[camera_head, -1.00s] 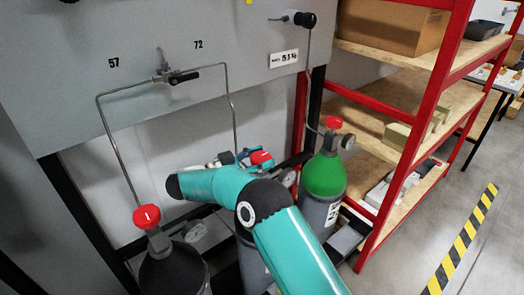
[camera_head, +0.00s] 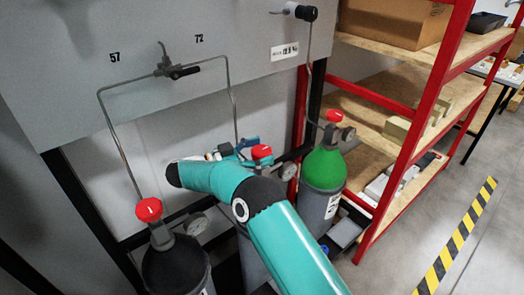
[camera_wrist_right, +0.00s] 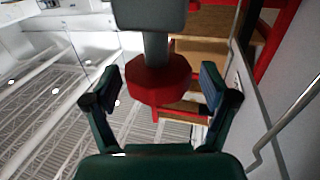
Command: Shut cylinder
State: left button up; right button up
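Three gas cylinders with red valve knobs stand along the grey panel. In the head view, the left dark cylinder has a red knob (camera_head: 149,210), the middle one a red knob (camera_head: 261,152), and the green-topped cylinder (camera_head: 325,168) a red knob (camera_head: 334,116). My right gripper (camera_head: 238,150) is at the middle knob, partly hidden behind my teal arm. In the right wrist view, my right gripper (camera_wrist_right: 162,88) is open, its fingers on either side of a red knob (camera_wrist_right: 158,80), with gaps on both sides. The middle cylinder's body is mostly hidden by my arm. My left gripper is not in view.
The grey panel (camera_head: 120,95) carries bent metal pipes (camera_head: 112,125) and a black-handled valve (camera_head: 180,72) close above the cylinders. A red-framed shelf (camera_head: 425,130) with wooden boards and boxes stands on the right. The floor by the yellow-black tape (camera_head: 455,245) is clear.

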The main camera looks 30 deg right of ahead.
aim_at(261, 149)
jog(key=shift+r, duration=0.1)
notch_tip(261, 149, up, 10)
jog(key=shift+f, duration=0.15)
dwell(0.5)
